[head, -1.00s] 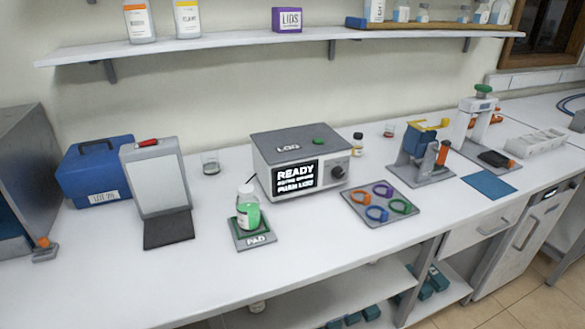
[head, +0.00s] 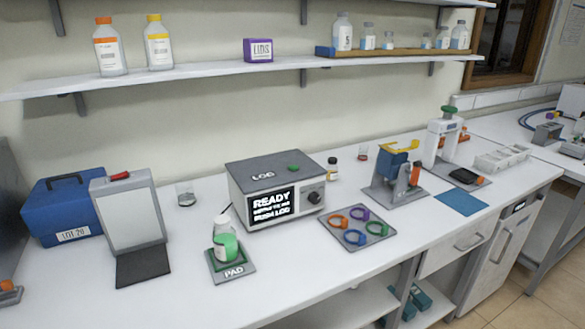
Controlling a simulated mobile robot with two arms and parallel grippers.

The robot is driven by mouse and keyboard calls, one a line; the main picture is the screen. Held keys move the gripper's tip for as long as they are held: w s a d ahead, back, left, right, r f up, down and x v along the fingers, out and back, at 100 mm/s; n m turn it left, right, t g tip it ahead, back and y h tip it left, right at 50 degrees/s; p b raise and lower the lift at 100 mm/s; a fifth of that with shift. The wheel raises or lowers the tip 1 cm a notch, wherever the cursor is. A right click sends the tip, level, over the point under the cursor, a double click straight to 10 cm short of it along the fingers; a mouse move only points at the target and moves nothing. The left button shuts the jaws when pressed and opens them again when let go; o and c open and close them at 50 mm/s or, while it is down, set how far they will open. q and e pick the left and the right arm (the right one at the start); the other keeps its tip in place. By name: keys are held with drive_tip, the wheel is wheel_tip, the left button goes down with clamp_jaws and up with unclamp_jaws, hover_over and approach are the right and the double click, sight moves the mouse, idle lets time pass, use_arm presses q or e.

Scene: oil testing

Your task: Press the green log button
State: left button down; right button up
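The green log button (head: 294,168) sits on top of the grey instrument box (head: 245,180), right of the word LOG on its lid. The box's front screen (head: 272,205) reads READY, with smaller text and PUSH LOG below it. A black knob (head: 314,197) is right of the screen. A bottle of green liquid (head: 225,243) with a white cap stands, slightly tilted in the picture, on the pad (head: 235,272) in front of the box. Neither of my grippers shows in the head view.
A tray of coloured rings (head: 373,239) lies right of the box. A blue case (head: 62,210) and a panel stand (head: 130,215) are at left. A blue and yellow device (head: 395,175) stands at right. The shelf (head: 215,72) holds bottles.

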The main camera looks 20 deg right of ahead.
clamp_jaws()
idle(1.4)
